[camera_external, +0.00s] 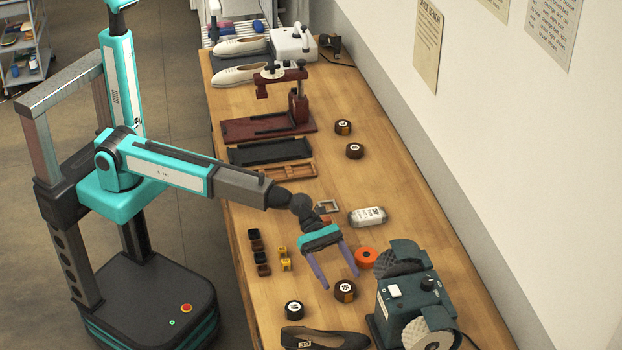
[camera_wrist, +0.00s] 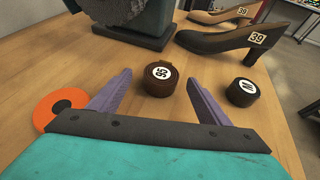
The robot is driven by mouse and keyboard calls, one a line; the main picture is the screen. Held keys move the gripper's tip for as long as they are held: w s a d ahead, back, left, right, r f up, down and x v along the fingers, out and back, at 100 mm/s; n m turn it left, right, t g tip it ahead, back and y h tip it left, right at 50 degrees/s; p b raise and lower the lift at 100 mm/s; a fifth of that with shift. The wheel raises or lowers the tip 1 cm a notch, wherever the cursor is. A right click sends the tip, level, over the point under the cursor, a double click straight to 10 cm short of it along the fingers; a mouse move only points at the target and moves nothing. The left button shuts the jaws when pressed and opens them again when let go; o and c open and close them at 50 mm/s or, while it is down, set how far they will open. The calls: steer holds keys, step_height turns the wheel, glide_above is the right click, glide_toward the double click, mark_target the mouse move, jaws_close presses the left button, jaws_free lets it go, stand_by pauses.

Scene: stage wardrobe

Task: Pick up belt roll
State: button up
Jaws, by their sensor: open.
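Several belt rolls with round white labels stand on the workbench. A brown roll (camera_external: 345,292) is just beyond my fingertips; in the wrist view this roll (camera_wrist: 162,82) stands upright, ahead of and roughly between the fingers. A black roll (camera_external: 294,311) is to its left in the external view and to the right in the wrist view (camera_wrist: 242,94). Two more dark rolls, one upper (camera_external: 343,127) and one lower (camera_external: 355,151), sit farther up the bench. My gripper (camera_external: 339,282) is open and empty, its two purple fingers (camera_wrist: 146,78) spread apart.
An orange disc (camera_external: 366,258) lies beside my gripper. A green grinding machine (camera_external: 399,303) stands close on the right. A dark shoe (camera_external: 325,339) lies at the near end. A silver labelled item (camera_external: 367,217) and small blocks (camera_external: 284,264) lie around. The upper right bench is mostly clear.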

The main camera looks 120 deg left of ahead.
mark_target(343, 284)
steer(key=shift+p+x, duration=0.55)
steer(key=shift+x, duration=1.9)
steer(key=shift+s+f, duration=0.15)
steer(key=c, duration=1.2)
steer(key=shift+r+b, duration=0.5)
steer(key=shift+r, duration=4.55)
